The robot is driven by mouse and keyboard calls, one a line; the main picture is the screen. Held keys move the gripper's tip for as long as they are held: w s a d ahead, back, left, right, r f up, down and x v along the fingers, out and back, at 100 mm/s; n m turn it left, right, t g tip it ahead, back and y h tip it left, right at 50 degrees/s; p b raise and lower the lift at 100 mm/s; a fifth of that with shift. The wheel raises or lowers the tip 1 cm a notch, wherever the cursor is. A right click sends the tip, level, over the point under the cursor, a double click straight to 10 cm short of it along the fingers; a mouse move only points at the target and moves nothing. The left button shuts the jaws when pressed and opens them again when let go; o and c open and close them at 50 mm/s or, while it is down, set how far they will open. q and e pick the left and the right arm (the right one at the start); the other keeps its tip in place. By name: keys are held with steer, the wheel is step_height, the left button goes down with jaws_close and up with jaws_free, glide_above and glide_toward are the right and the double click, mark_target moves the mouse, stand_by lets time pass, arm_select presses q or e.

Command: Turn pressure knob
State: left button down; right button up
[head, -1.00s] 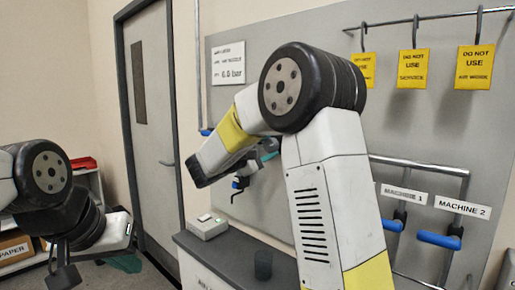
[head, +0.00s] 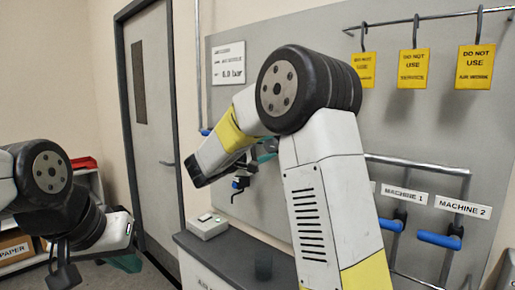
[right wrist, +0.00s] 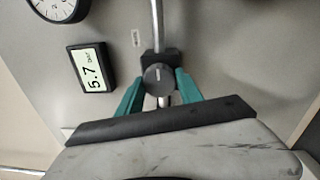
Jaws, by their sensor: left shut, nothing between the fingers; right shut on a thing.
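The pressure knob (right wrist: 159,78) is a round dark knob with a light mark, on a pipe fitting on the grey panel. My right gripper (right wrist: 160,93) has its two teal fingers closed on either side of the knob in the right wrist view. A digital display (right wrist: 92,68) reads 5.7 bar to the left of the knob. In the head view my right arm hides the knob, and only a little of my right gripper (head: 262,155) shows. My left gripper (head: 122,263) is at the lower left, away from the panel, with its fingertips mostly hidden.
A round gauge (right wrist: 58,5) is above the display. A sign (head: 228,64) on the panel reads 6.0 bar. Yellow DO NOT USE tags (head: 412,68) hang from a rail. Blue valve handles (head: 440,240) are at the right. A cabinet (head: 240,258) carries a small box (head: 207,226) and a dark cup (head: 263,264).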

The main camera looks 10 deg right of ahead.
steer(key=o, duration=1.4)
steer(key=shift+a, duration=0.1)
steer(key=v, duration=0.7)
steer(key=shift+s+a+f, duration=0.1)
steer(key=shift+s+a, duration=0.15)
steer(key=shift+d, duration=0.1)
